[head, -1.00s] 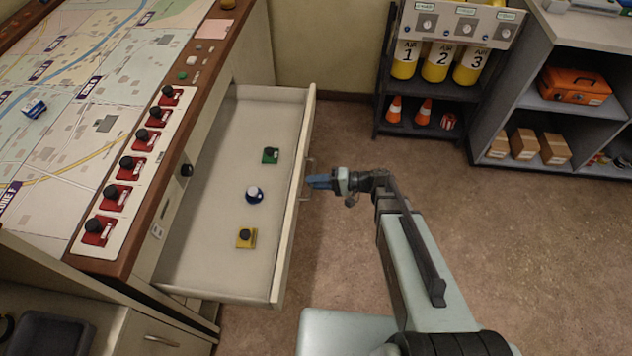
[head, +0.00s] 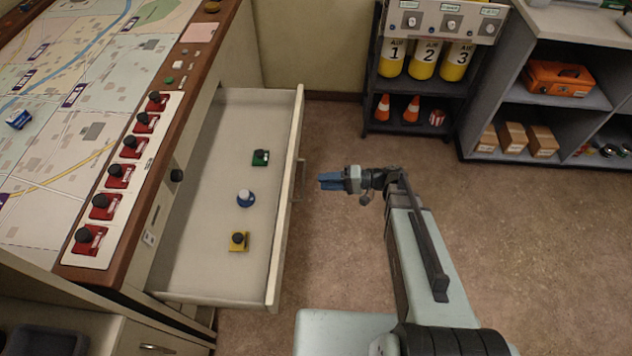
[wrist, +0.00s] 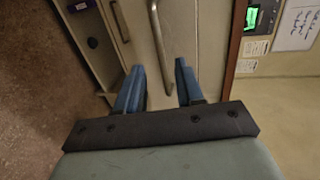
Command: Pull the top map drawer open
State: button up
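The top map drawer (head: 210,285) stands pulled out from under the map console in the head view. Inside it lie a green piece (head: 260,157), a blue-and-white piece (head: 245,198) and a yellow piece (head: 238,241), each with a dark or white knob. The drawer's bar handle (head: 298,180) is on its front face; a bar handle also shows in the wrist view (wrist: 160,45). My gripper (head: 322,181) is to the right of the handle, apart from it.
The map console (head: 80,130) with a row of red-based knobs is at left. A dark rack with yellow air cylinders (head: 424,60) and cones stands at the back. A grey shelf (head: 480,110) with boxes is at back right. The floor around my arm is clear.

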jog(key=v, duration=0.7)
jog(key=shift+d, duration=0.1)
jog(key=shift+m, duration=0.3)
dwell(0.3)
jog(key=s+d+f+m+g+h, duration=0.1)
jog(key=s+d+f+g+h, duration=0.1)
jog(key=s+d+f+h, duration=0.5)
jog(key=s+d+f+m+g+h, duration=0.1)
jog(key=s+d+f+m+h, duration=0.15)
jog(key=s+f+h, duration=0.55)
jog(key=s+f+n+g, duration=0.2)
jog(key=s+f, duration=0.2)
jog(key=s, duration=0.4)
jog(key=s+f+n+g, duration=0.1)
jog(key=s+f, duration=0.3)
jog(key=s, duration=0.5)
jog(key=shift+s+d+f+n+g+h, duration=0.3)
jog(key=shift+d+f+n+g, duration=0.1)
jog(key=shift+d+n, duration=0.15)
